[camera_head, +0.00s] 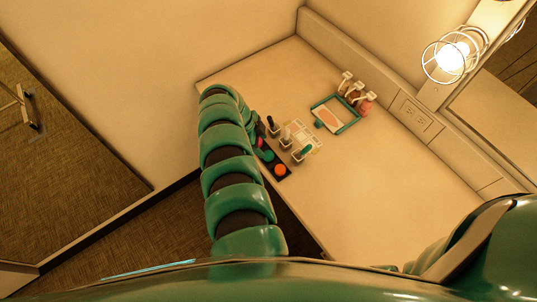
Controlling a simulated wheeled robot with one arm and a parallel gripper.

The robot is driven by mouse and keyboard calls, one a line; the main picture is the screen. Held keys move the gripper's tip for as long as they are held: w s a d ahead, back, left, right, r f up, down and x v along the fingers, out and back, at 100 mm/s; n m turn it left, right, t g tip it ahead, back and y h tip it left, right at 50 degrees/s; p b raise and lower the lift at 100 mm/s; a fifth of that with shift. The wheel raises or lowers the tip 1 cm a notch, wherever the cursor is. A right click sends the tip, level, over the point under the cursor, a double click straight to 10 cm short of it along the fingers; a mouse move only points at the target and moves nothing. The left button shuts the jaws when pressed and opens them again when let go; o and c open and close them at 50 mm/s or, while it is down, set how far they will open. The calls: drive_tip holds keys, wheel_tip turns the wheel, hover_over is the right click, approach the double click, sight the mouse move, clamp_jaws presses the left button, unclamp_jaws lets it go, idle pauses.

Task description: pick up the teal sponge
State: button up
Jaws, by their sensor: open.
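My teal segmented arm reaches over the left part of the counter. My gripper (258,128) is at its far end, small, dark and partly hidden by the arm; it is open, with nothing seen held in it. Another small teal piece (318,124) sits at the left corner of the teal-rimmed tray; I cannot tell for certain which is the sponge.
Small holders with upright handles (285,140) stand close to the strip, by a pale card. The counter's right part is clear.

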sight(268, 153)
drive_tip(key=shift+p+x, duration=1.15)
drive_tip(key=shift+x, duration=1.25)
drive_tip(key=shift+s+f, duration=0.2)
drive_tip(key=shift+f, duration=0.3)
drive_tip(key=c, duration=1)
